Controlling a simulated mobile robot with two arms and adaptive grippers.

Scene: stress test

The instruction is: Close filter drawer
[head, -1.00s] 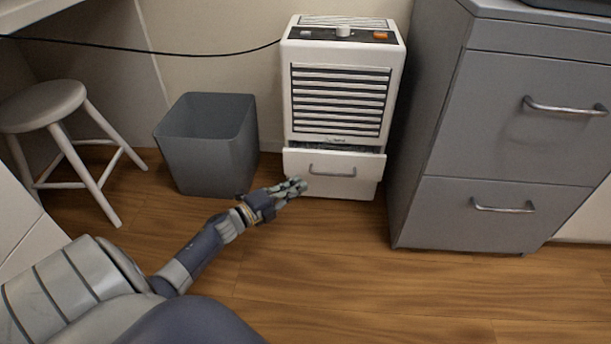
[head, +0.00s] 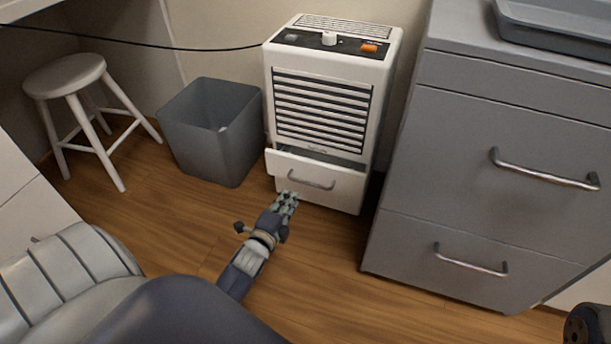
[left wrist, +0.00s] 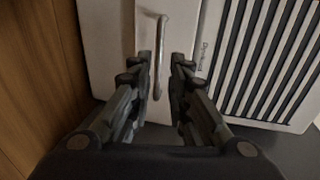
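The white filter drawer (head: 338,187) sits at the bottom of a white slatted appliance (head: 382,90). It stands partly out, with a dark gap above its front panel. Its metal bar handle (head: 311,181) faces me. My left gripper (head: 288,197) is in front of the drawer, by its lower left part in the head view. In the left wrist view the two fingers of my left gripper (left wrist: 163,66) are apart, with the handle (left wrist: 161,50) showing in the gap between them. I cannot tell whether they touch the drawer. My right gripper's fingers are not visible.
A grey bin (head: 212,135) stands left of the appliance, and a white stool (head: 75,80) is farther left. A grey cabinet (head: 470,150) with two bar handles stands close on the right. The wooden floor (head: 320,275) in front is clear.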

